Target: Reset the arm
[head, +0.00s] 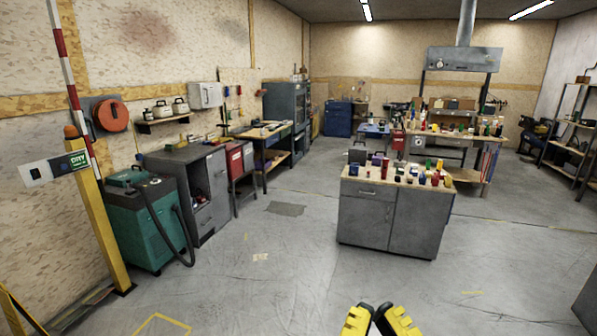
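My gripper (375,309) shows at the bottom edge of the head view, right of the middle. Two yellow parts with dark tips are visible, the tips close to each other. The rest of the gripper and most of the arm are cut off by the frame's lower edge. Nothing can be made out between the fingers, but the view is too small and partial to tell whether they are open or shut. The gripper is over the bare floor, in front of the grey cabinet (385,222).
The grey cabinet's top holds many small coloured items. A teal machine (150,220) with a hose and a yellow post (104,225) stand at the left. A workbench (450,140) is behind, shelves (570,140) at the right. The grey floor (270,270) around is mostly clear.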

